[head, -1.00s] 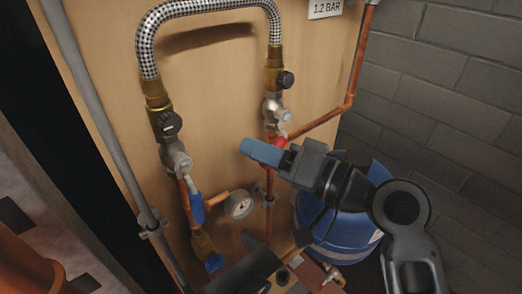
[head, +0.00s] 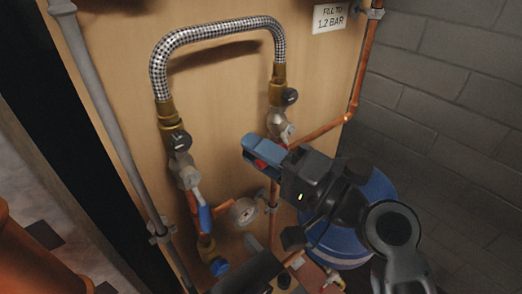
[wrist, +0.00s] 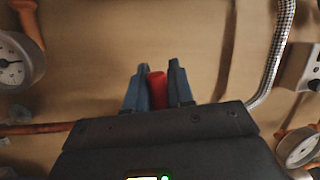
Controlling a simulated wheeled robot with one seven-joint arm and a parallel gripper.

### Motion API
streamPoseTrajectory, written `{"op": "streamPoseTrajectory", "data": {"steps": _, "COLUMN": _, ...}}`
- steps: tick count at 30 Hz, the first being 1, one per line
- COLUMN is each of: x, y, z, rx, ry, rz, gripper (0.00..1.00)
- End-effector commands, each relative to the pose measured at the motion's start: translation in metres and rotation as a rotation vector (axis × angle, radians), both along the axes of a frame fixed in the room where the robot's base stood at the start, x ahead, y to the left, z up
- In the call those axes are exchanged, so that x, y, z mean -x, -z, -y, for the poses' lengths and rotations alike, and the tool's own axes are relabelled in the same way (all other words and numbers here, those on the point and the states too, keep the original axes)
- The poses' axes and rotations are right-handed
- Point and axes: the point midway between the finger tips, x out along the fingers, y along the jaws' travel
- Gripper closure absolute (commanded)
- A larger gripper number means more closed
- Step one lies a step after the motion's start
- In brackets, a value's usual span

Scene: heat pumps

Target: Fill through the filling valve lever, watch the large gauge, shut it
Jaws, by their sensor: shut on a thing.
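My gripper (head: 264,150) has blue fingers and is shut on a red lever (head: 261,163), just below the right-hand valve (head: 277,122) of the hose loop. In the wrist view the red lever (wrist: 157,90) stands between the two fingers (wrist: 157,82). The fingers hide much of it in the head view. A small round gauge (head: 243,211) sits low on the panel. The wrist view shows one gauge (wrist: 13,64) at the left edge and another (wrist: 301,148) at lower right. Their readings are too small or blurred to tell.
A braided hose (head: 215,32) arches between two brass fittings. A blue-handled lever (head: 205,218) hangs on the left pipe. A sign (head: 330,18) reads "FILL TO 1.2 BAR". A blue vessel (head: 365,225) stands behind my arm. A copper pipe (head: 325,129) runs right of the valve.

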Motion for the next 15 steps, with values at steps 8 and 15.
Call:
{"op": "streamPoseTrajectory", "data": {"steps": 8, "x": 0.0, "y": -0.0109, "z": 0.0001, "rx": -0.113, "ry": 0.001, "rz": -0.075, "gripper": 1.0}}
{"op": "streamPoseTrajectory", "data": {"steps": 15, "x": -0.0001, "y": -0.0131, "z": 0.0002, "rx": -0.149, "ry": 0.001, "rz": -0.1, "gripper": 1.0}}
